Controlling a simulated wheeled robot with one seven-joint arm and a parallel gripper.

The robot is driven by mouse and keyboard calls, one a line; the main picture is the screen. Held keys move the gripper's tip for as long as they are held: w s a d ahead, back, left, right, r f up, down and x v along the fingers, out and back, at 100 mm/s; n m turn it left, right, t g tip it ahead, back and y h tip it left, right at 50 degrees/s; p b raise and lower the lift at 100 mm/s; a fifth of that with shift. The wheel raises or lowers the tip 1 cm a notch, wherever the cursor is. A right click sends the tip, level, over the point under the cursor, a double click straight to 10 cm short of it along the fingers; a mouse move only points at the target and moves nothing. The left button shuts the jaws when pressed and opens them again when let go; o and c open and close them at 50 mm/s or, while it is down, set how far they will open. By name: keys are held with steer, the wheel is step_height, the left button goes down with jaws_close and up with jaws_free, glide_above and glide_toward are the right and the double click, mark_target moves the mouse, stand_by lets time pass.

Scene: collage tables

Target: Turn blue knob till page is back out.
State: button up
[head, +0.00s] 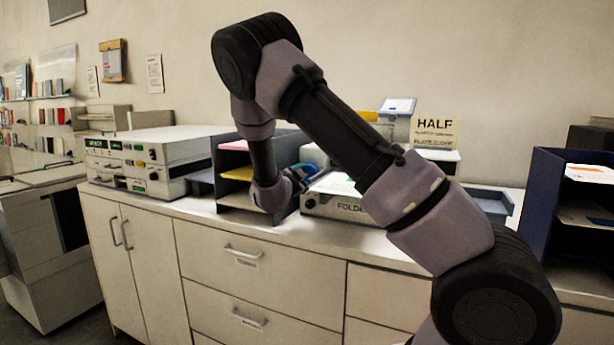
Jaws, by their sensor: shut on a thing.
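The folder machine (335,208) is a low white and grey unit on the counter, with "FOLD" lettering on its front partly covered by my arm. My gripper (306,173) is at the machine's left end, small and partly hidden by my own wrist. The exact grip is too small to see. A whitish sheet with a green patch (340,184) shows on top of the machine, partly behind my arm. How far it sticks out is unclear.
A paper sorter (233,187) with pink and yellow sheets stands close left of my gripper. A white device (160,155) is further left. A "HALF" sign (434,128) stands behind, and a dark blue shelf (545,200) at right. Drawers (255,270) are below the counter.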

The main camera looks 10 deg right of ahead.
steer(key=o, duration=1.3)
steer(key=shift+a, duration=0.1)
steer(key=v, duration=1)
steer(key=shift+s+a, duration=0.15)
steer(key=shift+s, duration=0.2)
